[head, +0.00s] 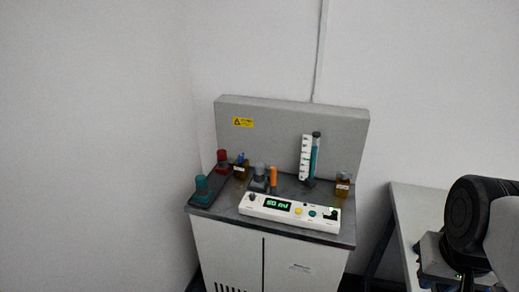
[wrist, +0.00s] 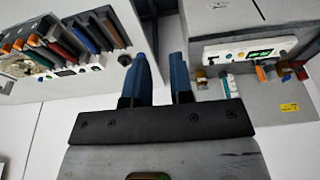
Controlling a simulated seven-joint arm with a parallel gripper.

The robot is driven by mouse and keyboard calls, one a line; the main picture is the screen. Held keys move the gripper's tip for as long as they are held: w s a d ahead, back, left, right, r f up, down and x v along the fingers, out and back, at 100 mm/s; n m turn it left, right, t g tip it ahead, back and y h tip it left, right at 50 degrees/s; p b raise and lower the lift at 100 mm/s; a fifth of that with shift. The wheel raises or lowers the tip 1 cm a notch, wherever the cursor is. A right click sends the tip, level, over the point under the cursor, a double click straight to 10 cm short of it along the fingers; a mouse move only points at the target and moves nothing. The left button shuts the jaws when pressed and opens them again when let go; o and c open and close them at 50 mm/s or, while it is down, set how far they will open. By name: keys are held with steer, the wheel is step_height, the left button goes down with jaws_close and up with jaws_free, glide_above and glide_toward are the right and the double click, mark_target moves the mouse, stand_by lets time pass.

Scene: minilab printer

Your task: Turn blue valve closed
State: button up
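A small blue part (head: 240,157), possibly the blue valve, shows behind an amber bottle at the back left of the grey-topped cabinet (head: 225,212) in the head view. Its shape and handle position are too small to tell. A teal-capped piece (head: 202,189) and a red-capped piece (head: 223,161) stand on a dark tray at the cabinet's left. My gripper (wrist: 161,78) is open and empty in the wrist view, its two blue fingers apart with pale floor or wall between them. It is well away from the cabinet.
A white control panel (head: 290,212) with a green display lies along the cabinet's front. Behind it stand an orange piece (head: 273,176), a teal-filled cylinder (head: 315,157) and an amber bottle (head: 343,186). A rack of coloured slabs (wrist: 70,40) is left in the wrist view.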

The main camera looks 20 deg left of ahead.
steer(key=o, duration=0.4)
steer(key=shift+w+a+r, duration=0.15)
steer(key=shift+w+r, duration=0.15)
steer(key=shift+w, duration=0.2)
steer(key=shift+o, duration=0.6)
steer(key=w+a+r, duration=0.2)
steer(key=w+a, duration=0.1)
steer(key=w, duration=0.6)
steer(key=w+a+r+m, duration=0.1)
steer(key=w+a+r, duration=0.2)
steer(key=w, duration=0.6)
steer(key=shift+a+r+g, duration=0.3)
steer(key=shift+a+g, duration=0.1)
steer(key=shift+a, duration=0.35)
steer(key=m+g, duration=0.2)
steer(key=m, duration=0.2)
glide_above(241, 156)
steer(key=f, duration=1.7)
steer(key=shift+w+d+f, duration=0.1)
steer(key=shift+d+f, duration=0.15)
steer(key=shift+f, duration=0.15)
steer(key=shift+a+f, duration=0.25)
steer(key=shift+a, duration=0.2)
steer(key=shift+f, duration=0.1)
steer(key=shift+d+f, duration=0.15)
steer(key=shift+f, duration=3.65)
